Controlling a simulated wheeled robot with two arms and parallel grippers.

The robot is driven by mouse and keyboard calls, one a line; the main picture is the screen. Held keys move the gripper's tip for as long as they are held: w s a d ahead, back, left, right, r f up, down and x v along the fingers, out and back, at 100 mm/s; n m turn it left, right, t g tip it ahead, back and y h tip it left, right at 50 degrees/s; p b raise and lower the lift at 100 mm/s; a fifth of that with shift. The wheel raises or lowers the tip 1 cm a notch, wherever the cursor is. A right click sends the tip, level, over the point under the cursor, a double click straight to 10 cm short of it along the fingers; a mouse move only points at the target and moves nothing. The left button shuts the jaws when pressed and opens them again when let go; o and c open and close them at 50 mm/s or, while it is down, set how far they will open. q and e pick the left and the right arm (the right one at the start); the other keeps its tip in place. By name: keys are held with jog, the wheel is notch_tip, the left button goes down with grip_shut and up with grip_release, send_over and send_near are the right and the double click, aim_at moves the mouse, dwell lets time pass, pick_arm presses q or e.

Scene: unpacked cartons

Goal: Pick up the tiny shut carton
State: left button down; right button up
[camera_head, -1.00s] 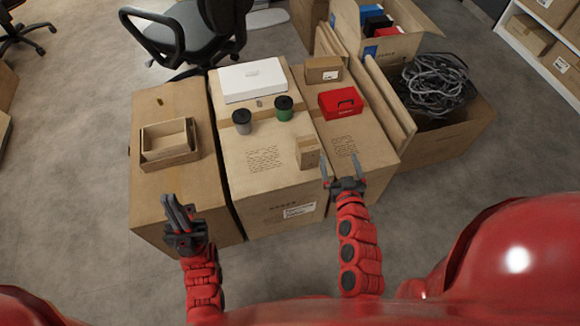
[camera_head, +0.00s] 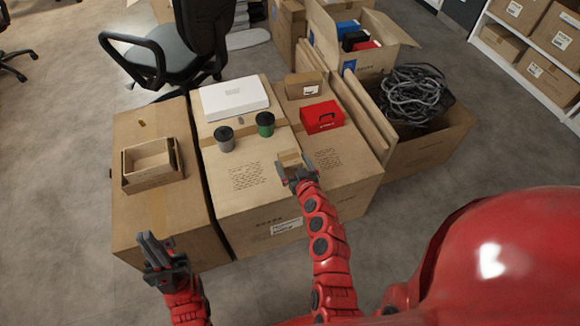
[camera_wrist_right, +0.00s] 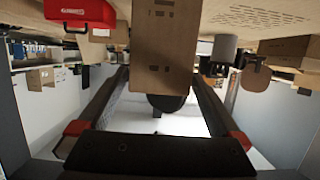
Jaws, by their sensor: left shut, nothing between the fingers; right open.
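The tiny shut carton (camera_head: 289,157) is a small brown box standing on the front of a large carton, partly hidden by my right gripper. My left gripper (camera_head: 148,250) is shut and empty, low in front of the left large carton, away from the tiny carton.
A grey cup (camera_head: 225,140), a green cup (camera_head: 265,126), a white box (camera_head: 236,98), a red case (camera_head: 322,116) and a labelled brown box (camera_head: 304,86) stand farther back. An open box (camera_head: 152,166) is at left. A carton of cables (camera_head: 430,140) stands right.

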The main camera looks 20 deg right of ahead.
aim_at(287, 154)
jog(key=shift+x, duration=2.65)
jog(key=shift+c, duration=0.2)
jog(key=c, duration=1.4)
jog(key=shift+r, duration=0.1)
